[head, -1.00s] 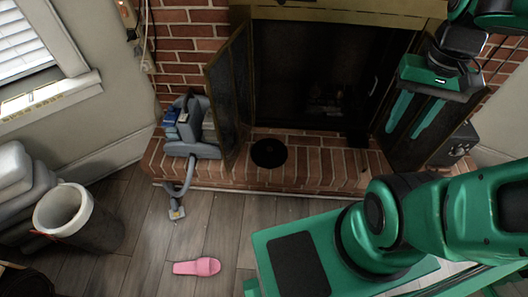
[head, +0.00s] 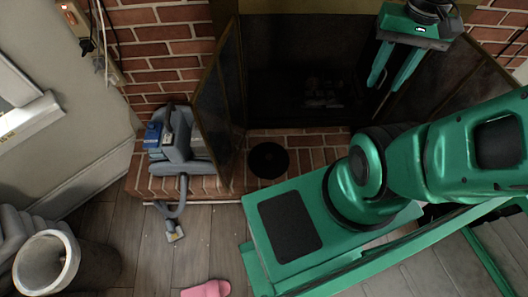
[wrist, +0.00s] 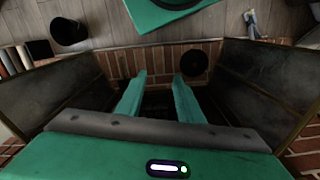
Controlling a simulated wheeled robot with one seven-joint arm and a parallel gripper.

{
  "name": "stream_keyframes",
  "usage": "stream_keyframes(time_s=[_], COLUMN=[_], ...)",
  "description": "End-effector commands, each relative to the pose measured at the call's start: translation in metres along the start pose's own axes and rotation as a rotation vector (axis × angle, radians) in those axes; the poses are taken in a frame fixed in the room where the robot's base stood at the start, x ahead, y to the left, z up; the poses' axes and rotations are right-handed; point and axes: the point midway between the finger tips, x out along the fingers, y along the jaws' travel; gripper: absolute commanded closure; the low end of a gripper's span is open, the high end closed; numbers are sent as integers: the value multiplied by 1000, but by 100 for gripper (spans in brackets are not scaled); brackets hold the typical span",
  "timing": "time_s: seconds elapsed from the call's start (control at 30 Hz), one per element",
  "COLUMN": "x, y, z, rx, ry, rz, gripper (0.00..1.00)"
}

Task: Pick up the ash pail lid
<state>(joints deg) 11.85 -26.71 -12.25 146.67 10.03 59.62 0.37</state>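The ash pail lid appears to be the flat black disc (head: 268,160) lying on the brick hearth in front of the fireplace opening. It also shows in the wrist view (wrist: 194,64), beyond and slightly right of the fingertips. My gripper (head: 383,88) is open and empty, with its green fingers apart. It hangs in front of the fireplace opening, up and right of the disc in the head view, not touching it. The fingers (wrist: 159,76) frame the dark firebox and hearth edge in the wrist view.
Fireplace doors (head: 218,105) stand open on both sides. A grey vacuum-like appliance (head: 175,140) sits on the hearth's left, its hose reaching the floor. A pink slipper (head: 206,289) and a white-rimmed bin (head: 47,262) are on the floor. A black bucket (wrist: 68,30) shows in the wrist view.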

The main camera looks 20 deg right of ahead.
Motion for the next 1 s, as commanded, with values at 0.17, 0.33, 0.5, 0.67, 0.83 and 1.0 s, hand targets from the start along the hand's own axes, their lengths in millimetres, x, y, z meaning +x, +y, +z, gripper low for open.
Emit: stream_keyframes(time_s=[0.17, 0.33, 0.5, 0.67, 0.83, 1.0], x=[0, 0, -3, 7, 30, 62], y=[0, 0, 5, -4, -24, -49], z=[0, 0, 5, -25, -71, -114], rx=[0, 0, -6, -41, -100, -167], ry=[0, 0, 12, 13, 22, 32], rz=[0, 0, -1, 33, 78, 112], gripper=[67, 67, 67, 67, 67, 67])
